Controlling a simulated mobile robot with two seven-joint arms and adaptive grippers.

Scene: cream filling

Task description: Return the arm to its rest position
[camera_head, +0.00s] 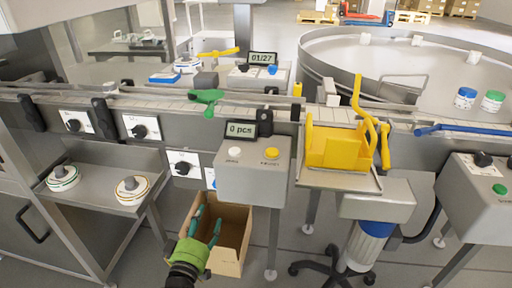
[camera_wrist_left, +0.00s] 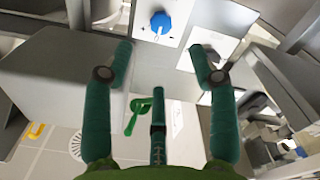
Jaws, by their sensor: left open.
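My left gripper (camera_head: 207,220) has a green body and teal fingers. In the head view it comes up from the bottom edge, in front of or over the open cardboard box (camera_head: 233,229); I cannot tell its height above it. Its fingers are spread and nothing is between them. In the left wrist view the spread fingers of the left gripper (camera_wrist_left: 160,50) frame a grey machine surface, with a third finger in the middle. My right gripper is not in view.
A grey control box (camera_head: 252,184) with a "0 pcs" display stands behind the cardboard box. A yellow hopper (camera_head: 336,147) is to its right. A conveyor (camera_head: 165,104) runs across behind.

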